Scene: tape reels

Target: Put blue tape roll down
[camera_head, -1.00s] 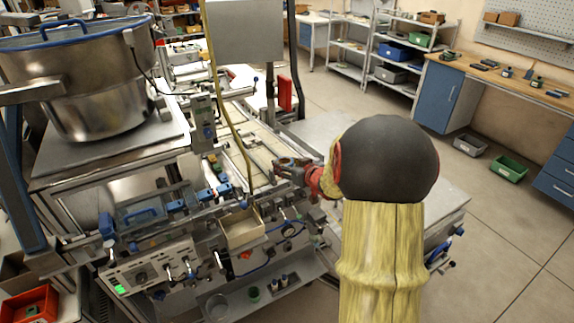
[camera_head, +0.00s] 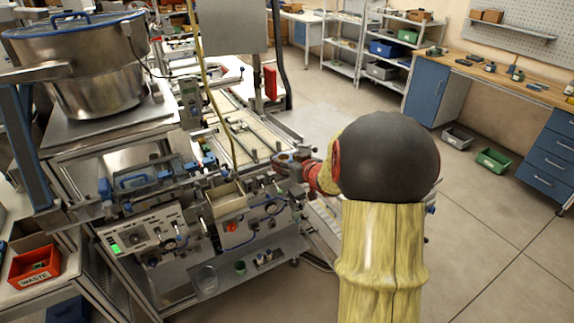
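My gripper (camera_head: 285,159) is at the right end of the machine bench, in front of my red wrist and above the bench's edge. It is small and dark in the head view, and I cannot tell whether its fingers are open or shut. I cannot make out a blue tape roll at or near the gripper. My forearm and dark elbow cover much of the right centre and may hide things behind them.
The machine bench carries a beige open tray (camera_head: 226,202) and a conveyor track. A big steel bowl (camera_head: 85,85) stands at the left. A red waste bin (camera_head: 35,266) is at lower left. Grey (camera_head: 457,137) and green bins (camera_head: 493,160) lie on the floor; open floor is at right.

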